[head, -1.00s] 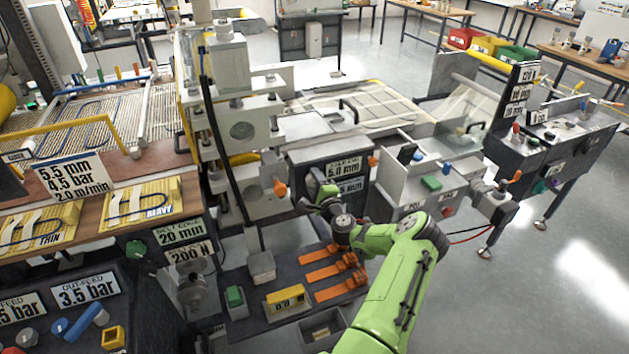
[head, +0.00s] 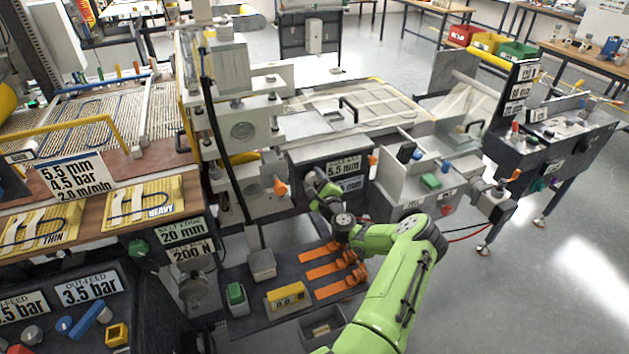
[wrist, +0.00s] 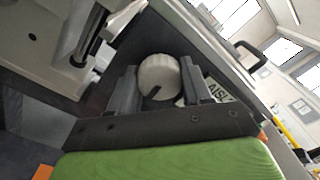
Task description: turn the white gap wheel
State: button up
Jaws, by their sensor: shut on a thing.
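The white gap wheel (wrist: 159,78) shows in the wrist view as a round pale knob with a dark notch at its lower edge. My gripper (wrist: 160,82) has one finger on each side of it and is shut on it. In the head view my gripper (head: 315,184) is at the front of the dark cabinet (head: 300,166), and it and the arm hide the wheel there. A label (head: 344,166) beside it appears to read 5.5 mm, with a second label (head: 349,185) below.
An orange handle (head: 281,187) stands left of my gripper, and another orange part (head: 373,160) is to its right. Orange clamps (head: 325,269), a yellow gauge (head: 287,298) and a green block (head: 236,294) lie on the low dark shelf. Open floor is at the right.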

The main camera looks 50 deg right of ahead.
jog(key=shift+a, duration=0.1)
jog(key=o, duration=1.1)
jog(key=shift+c, duration=0.2)
jog(key=b+v, duration=0.1)
jog(key=v, duration=1.4)
jog(key=shift+s, duration=0.3)
jog(key=shift+a+f, duration=0.15)
